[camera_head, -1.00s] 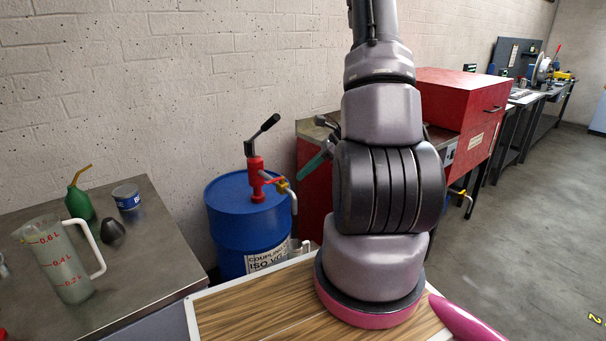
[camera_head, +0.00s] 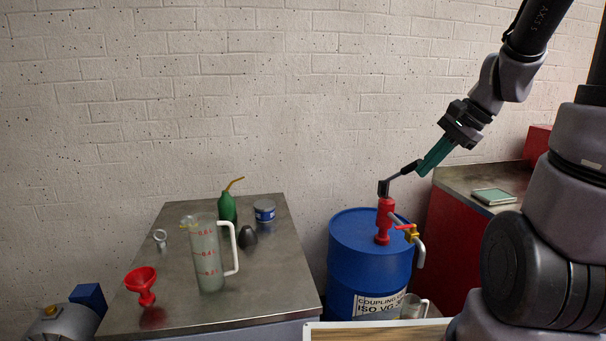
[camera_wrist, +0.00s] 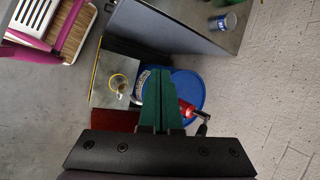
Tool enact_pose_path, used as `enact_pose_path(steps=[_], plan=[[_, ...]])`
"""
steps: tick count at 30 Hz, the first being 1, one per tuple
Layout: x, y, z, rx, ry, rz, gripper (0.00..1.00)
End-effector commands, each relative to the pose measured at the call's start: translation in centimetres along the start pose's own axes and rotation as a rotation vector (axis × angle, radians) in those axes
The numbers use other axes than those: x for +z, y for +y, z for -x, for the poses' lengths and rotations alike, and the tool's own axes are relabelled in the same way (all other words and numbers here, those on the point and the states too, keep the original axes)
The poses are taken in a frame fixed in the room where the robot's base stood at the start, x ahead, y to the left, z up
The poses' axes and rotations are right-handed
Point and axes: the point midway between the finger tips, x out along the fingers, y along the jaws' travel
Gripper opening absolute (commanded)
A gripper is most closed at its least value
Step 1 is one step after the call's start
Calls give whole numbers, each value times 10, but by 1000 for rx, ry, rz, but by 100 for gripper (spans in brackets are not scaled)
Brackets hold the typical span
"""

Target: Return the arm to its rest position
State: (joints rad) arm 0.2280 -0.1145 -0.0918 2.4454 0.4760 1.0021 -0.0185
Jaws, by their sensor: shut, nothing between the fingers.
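My arm comes in from the right in the head view, and my gripper (camera_head: 436,156) hangs in the air above the blue drum, close to the tip of the pump handle. Its green fingers are together with nothing between them; whether they touch the handle I cannot tell. In the wrist view my gripper (camera_wrist: 161,90) points down over the blue drum (camera_wrist: 187,88). The drum (camera_head: 345,265) carries a red hand pump (camera_head: 383,222) with a black handle (camera_head: 402,172) and a spout with a yellow fitting.
A metal table (camera_head: 180,312) at left holds a measuring jug (camera_head: 208,255), red funnel (camera_head: 142,285), green oil can (camera_head: 227,207) and blue tin (camera_head: 264,212). A red cabinet (camera_head: 450,235) stands right of the drum. A clear cup (camera_head: 413,306) is below the spout.

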Motion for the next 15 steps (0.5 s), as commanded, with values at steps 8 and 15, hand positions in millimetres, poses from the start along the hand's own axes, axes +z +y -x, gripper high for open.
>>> enact_pose_path(steps=[8,15], plan=[[66,-3,65,8,223,484,0],[99,4,107,0,405,762,0]])
